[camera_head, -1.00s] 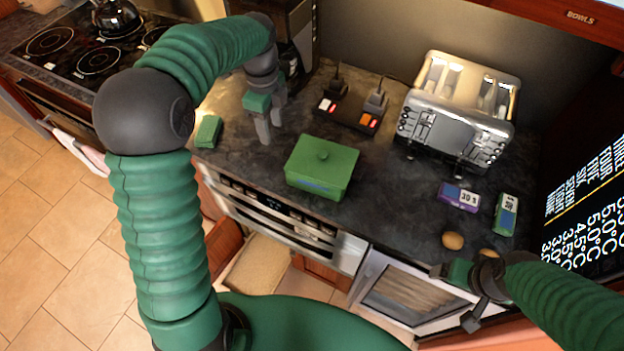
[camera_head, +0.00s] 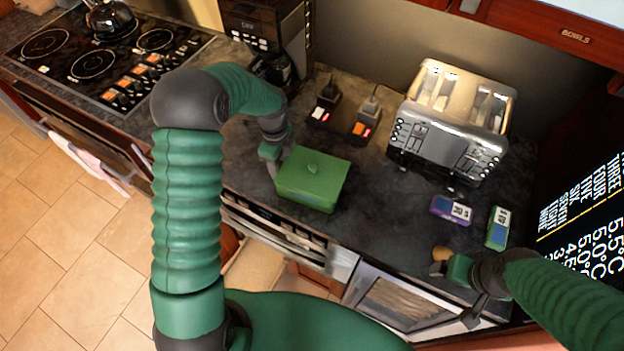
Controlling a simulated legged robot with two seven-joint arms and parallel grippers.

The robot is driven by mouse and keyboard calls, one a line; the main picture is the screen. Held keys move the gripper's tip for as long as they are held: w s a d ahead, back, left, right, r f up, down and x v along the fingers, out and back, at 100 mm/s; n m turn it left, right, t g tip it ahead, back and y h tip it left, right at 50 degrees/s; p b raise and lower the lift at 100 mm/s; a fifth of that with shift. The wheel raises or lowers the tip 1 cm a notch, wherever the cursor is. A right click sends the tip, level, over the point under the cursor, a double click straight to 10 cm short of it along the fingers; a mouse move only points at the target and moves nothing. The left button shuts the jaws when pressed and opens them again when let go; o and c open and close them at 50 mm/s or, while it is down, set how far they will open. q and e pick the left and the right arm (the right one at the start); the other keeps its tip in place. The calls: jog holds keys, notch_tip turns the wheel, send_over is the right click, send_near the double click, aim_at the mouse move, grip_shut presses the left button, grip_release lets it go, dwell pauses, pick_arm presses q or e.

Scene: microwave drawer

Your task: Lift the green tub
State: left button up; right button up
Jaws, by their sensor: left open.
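The green tub (camera_head: 313,181) with its knobbed lid stands on the dark counter, left of centre. My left gripper (camera_head: 274,165) is open at the tub's left side. One finger shows beside the left wall. The other finger is hard to make out, and I cannot tell whether the gripper touches the tub. My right gripper (camera_head: 462,290) is low at the right, near the counter's front edge and well away from the tub. Its jaw opening is not clear.
A chrome toaster (camera_head: 452,120) stands at the back right. A purple box (camera_head: 451,210) and a green box (camera_head: 497,227) lie before it. A brown round item (camera_head: 441,254) is beside my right gripper. A black device with two jacks (camera_head: 340,118) stands behind the tub.

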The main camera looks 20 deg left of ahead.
pick_arm(q)
jog(key=shift+s+d+r, duration=0.2)
jog(key=shift+s, duration=0.1)
jog(key=c, duration=0.4)
jog(key=shift+c, duration=1.2)
jog(key=shift+a, duration=0.1)
grip_shut()
jog(key=shift+a, duration=0.1)
pick_arm(e)
jog(key=shift+s+d, duration=0.1)
jog(key=shift+s, duration=0.2)
